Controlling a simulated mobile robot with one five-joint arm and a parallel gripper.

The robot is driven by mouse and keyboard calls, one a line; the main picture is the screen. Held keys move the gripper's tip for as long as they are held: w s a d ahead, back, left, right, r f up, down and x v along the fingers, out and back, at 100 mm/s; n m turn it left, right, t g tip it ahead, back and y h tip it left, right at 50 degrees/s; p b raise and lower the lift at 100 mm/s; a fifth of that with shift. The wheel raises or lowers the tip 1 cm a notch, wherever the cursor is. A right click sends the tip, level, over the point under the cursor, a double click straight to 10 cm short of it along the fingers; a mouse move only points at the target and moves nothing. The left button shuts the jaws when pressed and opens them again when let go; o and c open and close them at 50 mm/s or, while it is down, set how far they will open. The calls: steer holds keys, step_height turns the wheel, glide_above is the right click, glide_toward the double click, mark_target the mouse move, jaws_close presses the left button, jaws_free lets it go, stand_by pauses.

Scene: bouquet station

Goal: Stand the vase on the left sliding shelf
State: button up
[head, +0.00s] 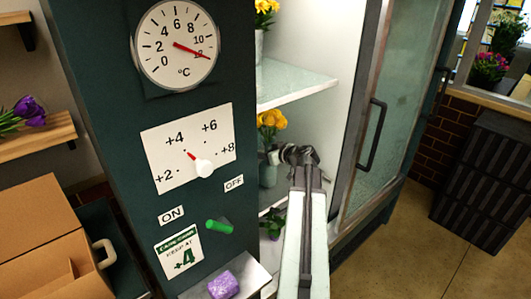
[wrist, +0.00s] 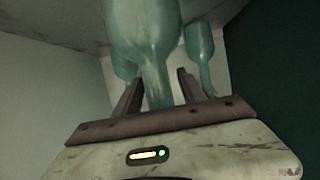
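My gripper (head: 274,156) reaches into the open cold cabinet, at a pale green glass vase (head: 267,176) with yellow flowers. In the wrist view my gripper (wrist: 160,88) has its two fingers apart, on either side of the narrow part of a green glass vase (wrist: 155,82). A gap shows by the right finger; I cannot tell whether the left finger touches. Two more glass vases show behind it, one at the right (wrist: 201,52) and one partly hidden at the left (wrist: 124,66). I cannot make out which shelf is the left sliding shelf.
A white shelf (head: 300,84) above bears another vase with yellow flowers (head: 265,14). The cabinet's glass door (head: 395,110) is at the right. The dark control panel (head: 105,120) with gauge and dial stands left of the opening. Green leaves (head: 272,222) show below. A cardboard box (head: 50,240) is lower left.

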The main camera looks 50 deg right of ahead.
steer(key=shift+r+p, duration=0.3)
steer(key=p+v, duration=0.4)
steer(key=v, duration=0.8)
steer(key=shift+f, duration=0.15)
steer(key=shift+a, duration=0.1)
